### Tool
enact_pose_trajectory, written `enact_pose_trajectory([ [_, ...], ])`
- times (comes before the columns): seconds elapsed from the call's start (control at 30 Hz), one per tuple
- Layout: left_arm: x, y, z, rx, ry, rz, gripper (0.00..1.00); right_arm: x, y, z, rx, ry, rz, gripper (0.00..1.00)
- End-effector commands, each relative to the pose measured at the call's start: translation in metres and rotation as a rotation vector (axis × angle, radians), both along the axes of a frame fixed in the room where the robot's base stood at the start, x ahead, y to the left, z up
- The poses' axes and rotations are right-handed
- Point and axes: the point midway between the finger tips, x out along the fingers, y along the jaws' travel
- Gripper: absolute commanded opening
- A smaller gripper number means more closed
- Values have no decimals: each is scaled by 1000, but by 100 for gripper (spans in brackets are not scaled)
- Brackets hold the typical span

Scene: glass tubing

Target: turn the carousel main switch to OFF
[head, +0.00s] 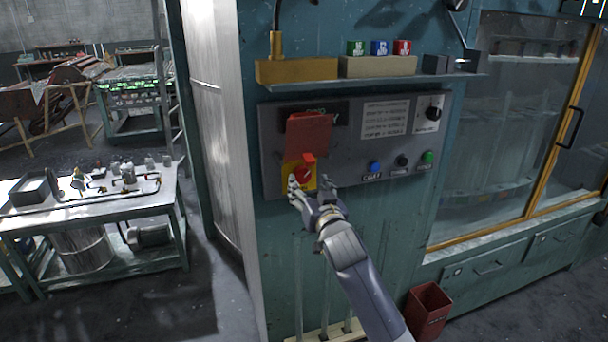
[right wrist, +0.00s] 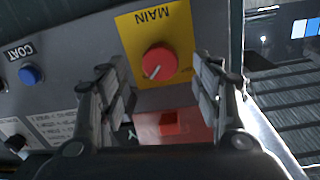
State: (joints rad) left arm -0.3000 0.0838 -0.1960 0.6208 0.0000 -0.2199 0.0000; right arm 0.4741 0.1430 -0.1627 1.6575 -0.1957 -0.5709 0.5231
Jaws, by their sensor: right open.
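The main switch is a round red knob (head: 304,173) on a yellow plate at the lower left of the grey control panel (head: 350,177). In the right wrist view the knob (right wrist: 160,59) shows a pale pointer mark, and its yellow plate (right wrist: 133,37) reads MAIN upside down. My right gripper (head: 311,186) is at the plate, open. In the right wrist view its two fingers (right wrist: 163,82) stand either side of the knob with gaps, apparently not touching it. My left gripper is not in view.
A red flap (head: 308,135) is above the knob. Blue (head: 375,167), black (head: 402,161) and green (head: 428,158) buttons and a black dial (head: 433,113) are to the right. A shelf (head: 370,84) juts out above the panel. A red bin (head: 428,310) stands below.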

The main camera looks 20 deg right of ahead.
Motion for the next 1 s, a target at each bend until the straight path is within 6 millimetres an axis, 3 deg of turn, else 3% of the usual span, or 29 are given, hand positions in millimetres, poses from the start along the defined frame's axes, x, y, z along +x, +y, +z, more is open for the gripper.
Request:
enact_pose_trajectory([
  [0.3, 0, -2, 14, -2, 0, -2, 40, 38, -1, 1, -1, 2, 0, 59],
  [0.77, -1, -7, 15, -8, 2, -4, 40, 47, -1, -1, 0, 1, 1, 59],
  [0.8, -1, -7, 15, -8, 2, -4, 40, 47, -1, -1, 0, 1, 1, 57],
  [1.0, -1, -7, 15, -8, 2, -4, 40, 47, -1, -1, 0, 1, 1, 15],
])
